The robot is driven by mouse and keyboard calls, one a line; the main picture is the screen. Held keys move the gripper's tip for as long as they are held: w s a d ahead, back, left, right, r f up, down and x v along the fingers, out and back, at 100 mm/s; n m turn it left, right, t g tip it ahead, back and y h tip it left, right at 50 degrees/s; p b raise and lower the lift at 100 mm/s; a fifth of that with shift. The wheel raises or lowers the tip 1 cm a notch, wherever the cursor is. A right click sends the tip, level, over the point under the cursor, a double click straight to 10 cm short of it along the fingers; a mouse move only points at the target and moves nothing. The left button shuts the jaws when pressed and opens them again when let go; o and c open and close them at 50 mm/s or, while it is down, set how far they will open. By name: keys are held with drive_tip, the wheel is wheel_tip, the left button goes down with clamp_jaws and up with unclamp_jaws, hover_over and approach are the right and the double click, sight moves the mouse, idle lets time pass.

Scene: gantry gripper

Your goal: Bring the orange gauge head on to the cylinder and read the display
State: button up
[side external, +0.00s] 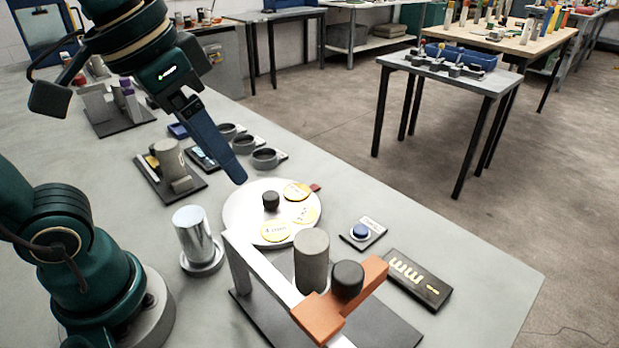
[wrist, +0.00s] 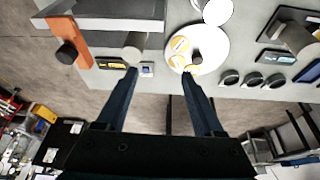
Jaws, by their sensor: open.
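The orange gauge head (side external: 318,318) with a black knob (side external: 347,277) sits on a light metal rail (side external: 262,273) over a dark base plate. A grey cylinder (side external: 311,265) stands upright beside it; whether they touch is hidden. The orange gauge head also shows at the left of the wrist view (wrist: 84,45), with the cylinder (wrist: 133,42) to its right. The dark display (side external: 418,280) shows yellow marks resembling "mm"; I cannot make out a number. My gripper (side external: 238,178) is open and empty, above and behind the round white plate. Its spread fingers show in the wrist view (wrist: 160,74).
The round white plate (side external: 240,215) carries yellow discs and a black knob. A blue button (side external: 361,231) sits between plate and display. A shiny metal cylinder (side external: 192,234) stands left of the plate. Dark rings (side external: 265,158) and a block fixture (side external: 170,165) lie farther back.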

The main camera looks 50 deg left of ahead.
drive_tip(key=w+d+r+m+g, duration=0.2)
drive_tip(key=w+d+r, duration=0.1)
drive_tip(key=d, duration=0.2)
drive_tip(key=m+g, duration=0.2)
drive_tip(key=m, duration=0.2)
hover_over(348, 272)
wheel_tip(348, 272, down, 4)
drive_tip(key=shift+w+r, duration=0.1)
drive_tip(key=shift+r, duration=0.05)
drive_tip(key=shift+f, duration=2.55)
clamp_jaws()
